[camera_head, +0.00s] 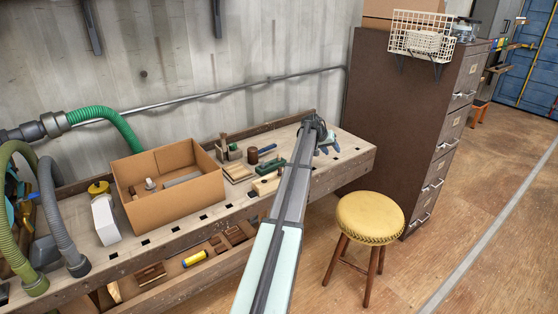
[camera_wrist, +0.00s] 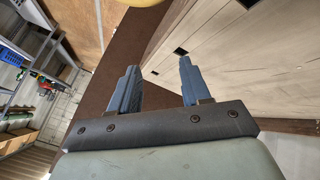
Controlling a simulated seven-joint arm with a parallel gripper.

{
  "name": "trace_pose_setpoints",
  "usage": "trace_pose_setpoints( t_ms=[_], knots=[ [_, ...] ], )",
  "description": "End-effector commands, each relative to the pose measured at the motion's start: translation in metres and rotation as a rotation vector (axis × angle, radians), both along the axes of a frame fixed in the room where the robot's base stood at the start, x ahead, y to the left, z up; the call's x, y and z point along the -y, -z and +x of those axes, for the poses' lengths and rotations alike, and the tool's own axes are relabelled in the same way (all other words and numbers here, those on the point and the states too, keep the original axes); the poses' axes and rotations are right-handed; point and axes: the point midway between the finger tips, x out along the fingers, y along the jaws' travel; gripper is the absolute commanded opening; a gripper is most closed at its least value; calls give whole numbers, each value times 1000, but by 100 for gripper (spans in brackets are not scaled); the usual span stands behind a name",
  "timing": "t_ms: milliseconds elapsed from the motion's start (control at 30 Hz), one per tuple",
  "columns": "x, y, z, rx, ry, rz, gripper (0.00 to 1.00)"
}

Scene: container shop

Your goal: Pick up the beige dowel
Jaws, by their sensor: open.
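I cannot make out the beige dowel with certainty in either view. A small pale piece (camera_head: 150,184) stands in the open cardboard box (camera_head: 165,211) on the workbench, too small to identify. A pale wooden block (camera_head: 265,185) lies on the bench beside my arm, which may hide other things behind it. My gripper (camera_head: 326,146) is over the right end of the bench in the head view. In the wrist view my gripper (camera_wrist: 158,68) has its two blue-grey fingers apart with nothing between them.
The workbench (camera_head: 345,160) also carries a green plane (camera_head: 271,166), a mallet (camera_head: 265,150) and a white bottle with a yellow cap (camera_head: 105,216). A yellow stool (camera_head: 370,215) and a brown filing cabinet (camera_head: 395,120) stand to the right. Bare bench top (camera_wrist: 240,50) shows in the wrist view.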

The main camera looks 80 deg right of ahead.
Motion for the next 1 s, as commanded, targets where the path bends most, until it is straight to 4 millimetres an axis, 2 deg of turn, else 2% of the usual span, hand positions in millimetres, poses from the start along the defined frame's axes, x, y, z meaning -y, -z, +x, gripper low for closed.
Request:
trace_pose_setpoints(
  t_ms=[33, 200, 300, 400, 500, 600, 767, 1000],
  knots=[
    [0, -18, 37, 50, 22, -19, 47],
    [-15, -47, 143, 233, 121, -38, 47],
    [-28, -60, 197, 322, 171, -33, 47],
    [-39, -69, 235, 387, 209, -23, 47],
    [-47, -75, 258, 425, 234, -14, 47],
    [-50, -76, 269, 443, 247, -8, 47],
    [-47, -67, 268, 447, 251, -7, 47],
    [-34, -34, 262, 446, 250, -6, 47]
  ],
)
